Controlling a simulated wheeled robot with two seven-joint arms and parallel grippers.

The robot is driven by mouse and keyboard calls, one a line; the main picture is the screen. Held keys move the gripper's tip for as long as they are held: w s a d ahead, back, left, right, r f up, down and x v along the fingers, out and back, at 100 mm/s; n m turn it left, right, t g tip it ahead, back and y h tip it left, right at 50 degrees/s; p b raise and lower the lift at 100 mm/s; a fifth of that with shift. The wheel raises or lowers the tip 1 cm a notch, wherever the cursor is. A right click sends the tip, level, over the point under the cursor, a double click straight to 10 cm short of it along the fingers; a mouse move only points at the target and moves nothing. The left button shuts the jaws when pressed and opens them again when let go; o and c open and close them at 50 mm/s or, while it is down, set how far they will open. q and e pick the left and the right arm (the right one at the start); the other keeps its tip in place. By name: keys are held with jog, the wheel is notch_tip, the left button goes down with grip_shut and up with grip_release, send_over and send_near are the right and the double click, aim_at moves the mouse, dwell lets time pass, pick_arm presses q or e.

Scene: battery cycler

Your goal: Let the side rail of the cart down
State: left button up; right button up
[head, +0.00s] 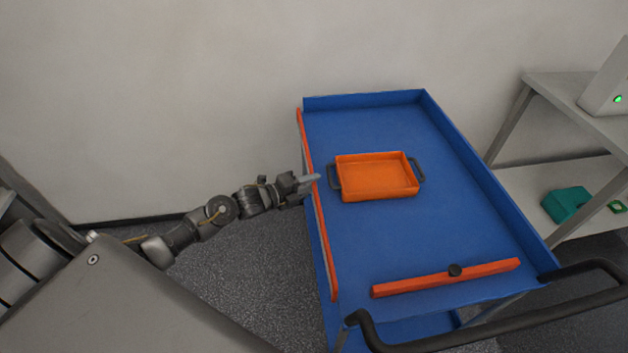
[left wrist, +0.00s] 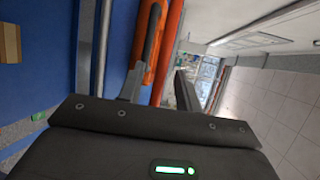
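The cart (head: 400,240) is blue, with an orange side rail (head: 325,245) along its left edge. The rail appears raised above the deck. My left gripper (head: 310,181) is at the middle of this rail, one finger reaching over it. In the left wrist view the gripper (left wrist: 168,75) is open, with the orange rail (left wrist: 167,50) running between its fingers. I cannot tell whether either finger touches it. My right gripper is out of view.
An orange tray (head: 375,178) with dark handles lies on the deck, close to the rail and gripper. A black push handle (head: 480,325) sticks out at the front. A shelf (head: 560,100) with a teal object (head: 567,204) stands at right.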

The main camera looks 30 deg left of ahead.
pick_arm(q)
jog(key=shift+x, duration=0.8)
jog(key=shift+c, duration=0.4)
grip_shut()
